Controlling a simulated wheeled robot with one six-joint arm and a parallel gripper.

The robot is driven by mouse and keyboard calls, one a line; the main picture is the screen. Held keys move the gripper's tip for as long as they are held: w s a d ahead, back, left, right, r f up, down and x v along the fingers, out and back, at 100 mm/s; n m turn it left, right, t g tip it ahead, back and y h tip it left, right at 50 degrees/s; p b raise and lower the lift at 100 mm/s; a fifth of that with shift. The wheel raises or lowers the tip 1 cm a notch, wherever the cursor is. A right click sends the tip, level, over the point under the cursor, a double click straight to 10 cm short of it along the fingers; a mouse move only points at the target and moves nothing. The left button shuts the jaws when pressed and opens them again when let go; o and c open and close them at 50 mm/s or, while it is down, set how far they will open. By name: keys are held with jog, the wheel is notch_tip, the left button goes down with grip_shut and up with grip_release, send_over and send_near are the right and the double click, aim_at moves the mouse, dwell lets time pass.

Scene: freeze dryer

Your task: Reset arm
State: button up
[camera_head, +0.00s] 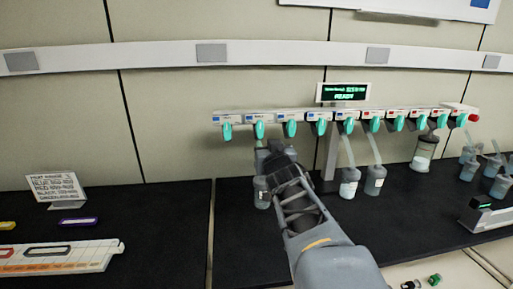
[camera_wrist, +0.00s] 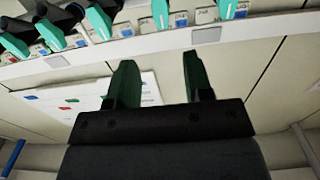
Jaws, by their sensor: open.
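My gripper (camera_head: 272,162) is raised in front of the freeze dryer rail (camera_head: 300,115), left of its middle. It covers part of a flask (camera_head: 262,200) that hangs there. In the wrist view my gripper (camera_wrist: 159,62) shows two green fingers spread apart, with nothing between them. The teal valves (camera_wrist: 160,12) of the rail show past the fingertips, at the top of that view. In the head view the fingertips are hard to make out against the flask.
More flasks (camera_head: 375,180) hang from the rail right of my gripper. Several flasks (camera_head: 470,165) stand at the far right, near a small device (camera_head: 485,215). A sign (camera_head: 58,187) and a white rack (camera_head: 60,258) are at the left.

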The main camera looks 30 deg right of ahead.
notch_tip(320, 180, down, 8)
jog(key=s+g, duration=0.3)
jog(key=g, duration=0.2)
jog(key=s+a+f+n+g+y+p, duration=0.1)
jog(key=s+a+f+n+g+y, duration=0.1)
jog(key=a+f, duration=0.4)
jog(key=s+a+f+n+g+y+p, duration=0.1)
jog(key=s+a+f+n+g+y, duration=0.2)
jog(key=a, duration=1.1)
jog(key=s+f+g+y, duration=0.2)
jog(key=s+f, duration=0.1)
jog(key=s, duration=0.1)
jog(key=shift+s+a+g+y+p, duration=0.25)
jog(key=shift+a+g+y+p, duration=0.05)
jog(key=shift+a+y+p, duration=0.1)
jog(key=shift+f, duration=0.1)
